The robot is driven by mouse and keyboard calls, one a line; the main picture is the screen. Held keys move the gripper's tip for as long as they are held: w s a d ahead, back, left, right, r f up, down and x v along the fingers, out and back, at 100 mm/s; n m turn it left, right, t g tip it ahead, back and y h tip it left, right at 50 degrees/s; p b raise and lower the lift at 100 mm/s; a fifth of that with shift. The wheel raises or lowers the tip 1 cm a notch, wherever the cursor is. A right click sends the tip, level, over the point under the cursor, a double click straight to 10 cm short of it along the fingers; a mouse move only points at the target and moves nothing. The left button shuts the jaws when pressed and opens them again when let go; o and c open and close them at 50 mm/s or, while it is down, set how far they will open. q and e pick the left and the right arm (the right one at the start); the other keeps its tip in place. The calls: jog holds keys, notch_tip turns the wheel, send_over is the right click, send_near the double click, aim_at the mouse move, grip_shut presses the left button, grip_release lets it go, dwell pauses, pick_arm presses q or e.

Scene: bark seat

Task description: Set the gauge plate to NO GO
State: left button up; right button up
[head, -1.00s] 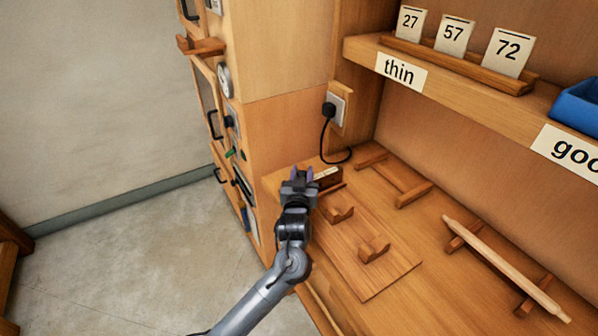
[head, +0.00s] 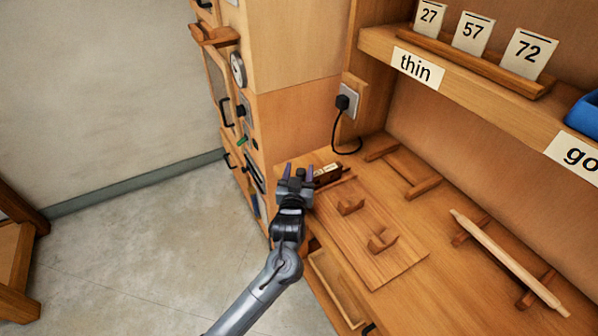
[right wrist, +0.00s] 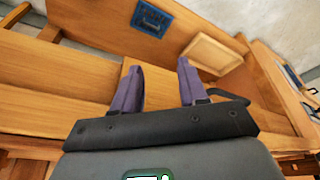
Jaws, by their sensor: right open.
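A small dark brown block (head: 328,174) with a pale label on top sits at the far left corner of the bench, in the head view. It may be the gauge plate; its lettering is too small to read. My left gripper (head: 298,172) is just left of the block, at the bench edge, with its two purple fingers apart and nothing seen between them. My right gripper (right wrist: 160,72) shows in the right wrist view, open and empty, in front of wooden furniture.
A raised board with two wooden cradles (head: 381,240) lies in front of the block. A pale rod (head: 508,262) rests on supports at the right. A plug and cord (head: 343,103) hang behind. The cabinet front (head: 240,125) with handles and dials stands left.

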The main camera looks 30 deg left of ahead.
pick_arm(q)
jog(key=shift+d, duration=0.15)
jog(key=shift+s+d, duration=0.1)
jog(key=shift+s, duration=0.1)
jog(key=p+v, duration=0.2)
jog(key=v, duration=0.8)
jog(key=shift+s+p, duration=0.2)
jog(key=shift+p, duration=0.1)
